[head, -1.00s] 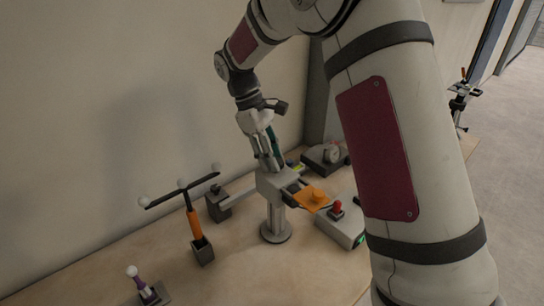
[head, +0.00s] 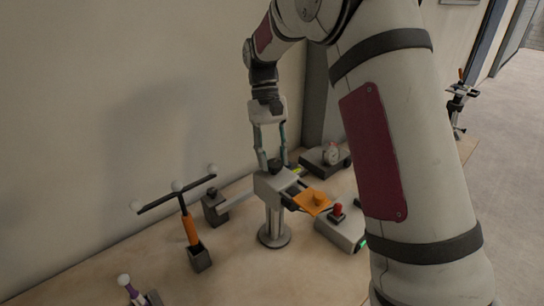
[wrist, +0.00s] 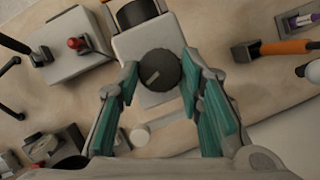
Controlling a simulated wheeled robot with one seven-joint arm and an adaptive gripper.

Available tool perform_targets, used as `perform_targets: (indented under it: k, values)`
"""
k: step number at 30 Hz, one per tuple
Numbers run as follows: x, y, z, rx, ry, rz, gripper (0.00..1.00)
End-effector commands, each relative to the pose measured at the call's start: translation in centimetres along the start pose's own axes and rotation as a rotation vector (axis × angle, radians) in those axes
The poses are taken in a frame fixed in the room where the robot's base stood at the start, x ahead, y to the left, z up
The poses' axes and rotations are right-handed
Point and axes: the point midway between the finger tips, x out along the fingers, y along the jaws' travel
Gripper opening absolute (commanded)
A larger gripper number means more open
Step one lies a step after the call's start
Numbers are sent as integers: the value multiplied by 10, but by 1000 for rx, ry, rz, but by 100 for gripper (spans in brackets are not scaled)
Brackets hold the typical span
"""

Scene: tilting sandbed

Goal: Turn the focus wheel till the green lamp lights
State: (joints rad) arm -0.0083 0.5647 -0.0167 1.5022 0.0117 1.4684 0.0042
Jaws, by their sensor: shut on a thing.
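The focus wheel is a dark round knob with a pale line mark (wrist: 160,70), on top of a grey device on a column (head: 273,218). In the head view the knob (head: 276,167) sits between my fingertips. My gripper (head: 272,165) points down from above, with one teal-padded finger on each side of the knob. In the wrist view my gripper (wrist: 160,77) is shut on the knob. A small green spot (head: 363,243) glows on the edge of a grey box; my arm hides part of that area, and I cannot tell whether it is the task's lamp.
An orange plate (head: 312,202) sticks out from the device. The grey box (head: 340,231) carries a red-topped lever (head: 337,210). A box with a dial (head: 331,154) stands behind. An orange-handled T-shaped stand (head: 190,230) is at left. Bare table (head: 225,285) lies in front.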

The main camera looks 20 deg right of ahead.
Motion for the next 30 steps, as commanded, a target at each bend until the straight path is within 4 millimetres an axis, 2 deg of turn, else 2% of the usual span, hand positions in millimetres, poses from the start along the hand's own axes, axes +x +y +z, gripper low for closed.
perform_targets:
  k: [10,26,27,29,30]
  values:
    - [0,1,0,120,3,-51,6]
    - [0,1,-1,139,4,-58,6]
    - [0,1,0,139,4,-58,43]
    - [0,1,0,138,3,-58,54]
    - [0,1,0,138,3,-58,54]
